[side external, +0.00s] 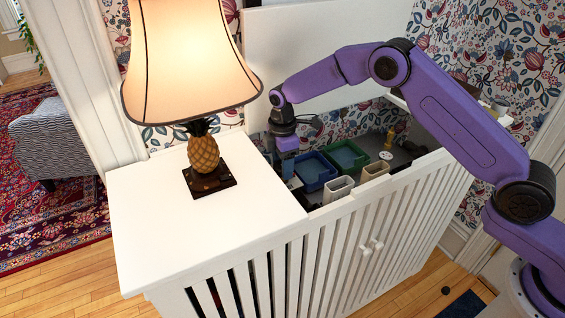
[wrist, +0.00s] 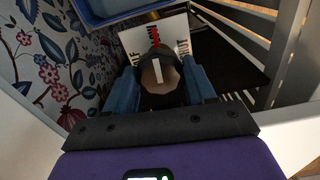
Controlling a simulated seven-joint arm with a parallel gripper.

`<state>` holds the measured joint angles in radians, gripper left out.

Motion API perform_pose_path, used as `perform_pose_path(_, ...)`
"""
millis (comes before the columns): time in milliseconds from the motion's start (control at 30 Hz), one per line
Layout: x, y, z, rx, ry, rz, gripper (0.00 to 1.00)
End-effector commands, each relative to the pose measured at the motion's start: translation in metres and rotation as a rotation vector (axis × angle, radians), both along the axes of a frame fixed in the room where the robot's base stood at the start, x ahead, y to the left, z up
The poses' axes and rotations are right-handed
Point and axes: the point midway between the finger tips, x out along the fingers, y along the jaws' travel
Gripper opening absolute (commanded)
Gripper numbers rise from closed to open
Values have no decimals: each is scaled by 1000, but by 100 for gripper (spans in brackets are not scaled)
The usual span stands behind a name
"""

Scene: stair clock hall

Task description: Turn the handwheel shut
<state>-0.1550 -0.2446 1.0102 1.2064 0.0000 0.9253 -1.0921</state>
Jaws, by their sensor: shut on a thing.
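The handwheel (wrist: 163,80) shows in the wrist view as a dark round knob with a paler, tan faceted top and a white pointer line. The line points up in the picture, toward red marks on a white plate (wrist: 133,42). Black letters at the plate's left and right are partly covered. My gripper (wrist: 161,88) has one blue finger on each side of the knob and is shut on it. In the side view my gripper (side external: 287,165) reaches down into the cabinet beside the white top; the handwheel is hidden there.
A blue tray (side external: 314,181) and a green tray (side external: 361,163) lie right of my gripper. Pale open boxes (side external: 338,190) stand along the slatted cabinet front (side external: 335,255). A lamp (side external: 203,155) stands on the white top (side external: 145,215), left of my arm. A slatted wall (wrist: 282,55) is close on the right in the wrist view.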

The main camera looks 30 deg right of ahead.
Motion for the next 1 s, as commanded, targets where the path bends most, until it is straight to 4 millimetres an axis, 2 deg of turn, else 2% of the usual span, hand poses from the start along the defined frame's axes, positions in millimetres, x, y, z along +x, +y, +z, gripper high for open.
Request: perform_pose_path(1000,0,1,1,1,-1,-913,24)
